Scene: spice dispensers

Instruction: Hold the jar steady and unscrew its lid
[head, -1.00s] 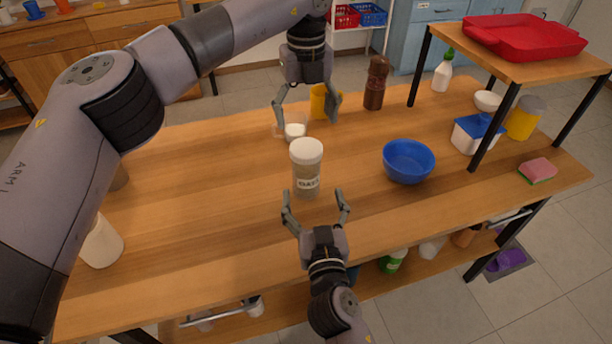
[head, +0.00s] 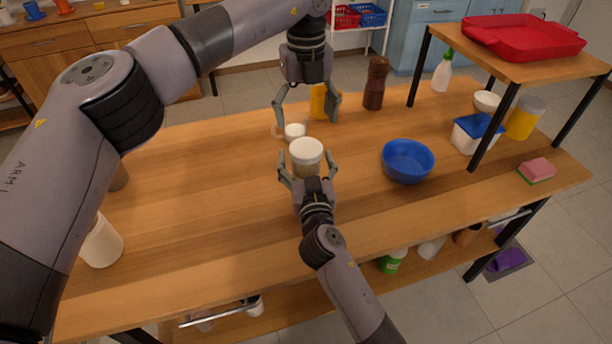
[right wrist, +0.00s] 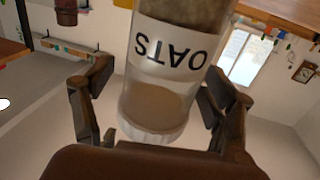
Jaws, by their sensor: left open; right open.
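The jar (head: 306,172) stands upright on the table with its white lid (head: 306,151) on. In the right wrist view the clear jar (right wrist: 165,70) shows an OATS label upside down. My right gripper (head: 307,168) is open, with its fingers on either side of the jar body; gaps show between fingers and jar in the wrist view. It hides the lower part of the jar in the head view. My left gripper (head: 306,108) is open and empty, fingers pointing down, above and behind the jar, apart from the lid.
A small white-topped container (head: 295,131) and a yellow cup (head: 319,101) stand behind the jar, near my left gripper. A brown grinder (head: 376,84) is at the back. A blue bowl (head: 408,161) stands to the right.

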